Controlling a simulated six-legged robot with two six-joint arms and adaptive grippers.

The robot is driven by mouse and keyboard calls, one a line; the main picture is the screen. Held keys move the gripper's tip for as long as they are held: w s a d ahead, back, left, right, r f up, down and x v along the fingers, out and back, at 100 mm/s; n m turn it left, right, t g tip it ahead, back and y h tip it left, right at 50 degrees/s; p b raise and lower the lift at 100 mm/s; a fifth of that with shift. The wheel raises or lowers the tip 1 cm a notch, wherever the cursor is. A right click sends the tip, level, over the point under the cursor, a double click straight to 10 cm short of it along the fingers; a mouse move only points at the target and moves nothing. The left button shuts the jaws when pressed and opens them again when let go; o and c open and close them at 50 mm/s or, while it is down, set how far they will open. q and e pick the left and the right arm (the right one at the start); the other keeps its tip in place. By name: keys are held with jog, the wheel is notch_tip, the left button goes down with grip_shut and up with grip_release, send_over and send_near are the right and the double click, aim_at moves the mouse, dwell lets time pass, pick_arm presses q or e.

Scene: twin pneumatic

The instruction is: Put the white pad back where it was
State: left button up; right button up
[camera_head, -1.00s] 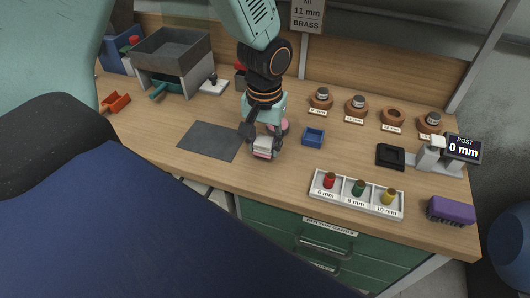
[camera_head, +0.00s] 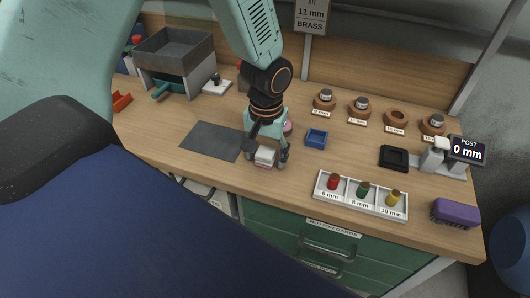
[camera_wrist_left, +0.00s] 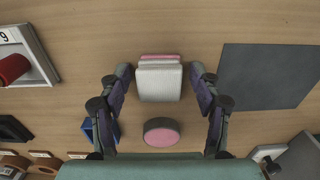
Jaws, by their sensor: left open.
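The white pad (camera_head: 265,155) lies near the front edge of the wooden bench, between the dark grey mat and the small blue box. In the left wrist view the pad (camera_wrist_left: 160,84) is a pale block with a pink layer showing along one edge. My left gripper (camera_head: 265,162) is open, pointing down, with one finger on each side of the pad. In the left wrist view, gaps show between both fingers of the gripper (camera_wrist_left: 160,76) and the pad. A round pink-topped piece (camera_wrist_left: 161,133) lies beside the pad; my gripper partly hides it in the head view.
The dark grey mat (camera_head: 213,141) lies left of the pad, the blue box (camera_head: 316,138) right. A white tray (camera_head: 350,206) holds coloured pegs. Further right are a black holder (camera_head: 394,157), the post display (camera_head: 467,149) and a purple brush (camera_head: 455,212). A grey hopper (camera_head: 177,52) stands back left.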

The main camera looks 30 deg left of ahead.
aim_at(266, 152)
pick_arm(q)
jog(key=shift+w+d, duration=0.1)
jog(key=shift+r, duration=0.2)
notch_tip(266, 152, up, 12)
jog(key=p, duration=0.2)
dwell(2.0)
